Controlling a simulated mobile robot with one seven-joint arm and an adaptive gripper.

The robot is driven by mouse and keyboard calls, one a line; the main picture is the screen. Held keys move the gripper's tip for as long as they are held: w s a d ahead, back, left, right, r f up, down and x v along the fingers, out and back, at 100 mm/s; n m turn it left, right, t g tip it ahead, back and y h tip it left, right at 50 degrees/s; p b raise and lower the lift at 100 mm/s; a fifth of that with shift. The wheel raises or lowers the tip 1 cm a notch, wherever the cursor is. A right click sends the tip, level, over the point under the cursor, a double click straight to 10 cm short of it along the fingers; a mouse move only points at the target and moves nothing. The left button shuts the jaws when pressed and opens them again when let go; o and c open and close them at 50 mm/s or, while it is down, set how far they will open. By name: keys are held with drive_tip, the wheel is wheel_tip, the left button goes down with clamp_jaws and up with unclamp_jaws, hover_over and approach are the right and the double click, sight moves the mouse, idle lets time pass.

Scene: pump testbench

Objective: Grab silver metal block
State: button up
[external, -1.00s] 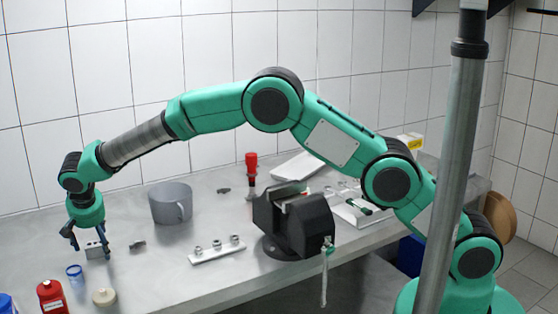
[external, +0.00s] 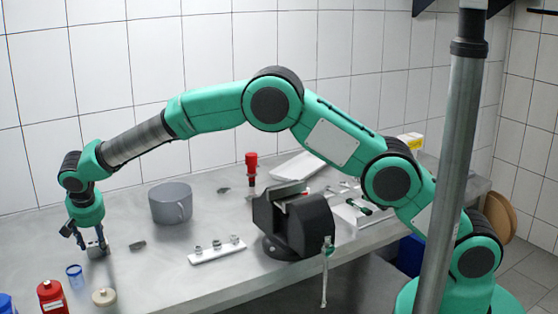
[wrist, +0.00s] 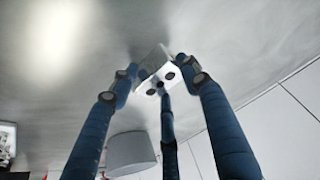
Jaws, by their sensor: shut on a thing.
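The silver metal block (external: 96,250) is at the left part of the bench, between the fingers of my gripper (external: 90,242). In the wrist view the block (wrist: 152,66) shows as a small bright box with dark round holes on one face. The blue-black fingers of my gripper (wrist: 157,74) close on it from both sides, with a third finger at the middle. My gripper is shut on the block. The fingers partly hide it in the external view. The block appears at bench level; I cannot tell whether it touches the surface.
A small dark part (external: 138,245) lies close by. A blue-rimmed cup (external: 75,275), a red bottle (external: 51,297) and a cream-lidded jar (external: 104,298) stand in front. A black vise (external: 298,228) is farther right.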

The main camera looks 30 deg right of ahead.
sight(95, 240)
wheel_tip(95, 240, up, 4)
drive_tip(key=shift+f+p, duration=0.15)
drive_tip(key=shift+p, duration=0.45)
drive_tip(key=s+d, duration=0.3)
drive_tip(key=s+d+p, duration=0.1)
drive_tip(key=s+d, duration=0.3)
drive_tip(key=s+d+r+p, duration=0.1)
drive_tip(key=s+d, duration=0.3)
drive_tip(key=shift+s+d, duration=0.1)
drive_tip(key=shift+s, duration=0.05)
drive_tip(key=shift+r, duration=0.1)
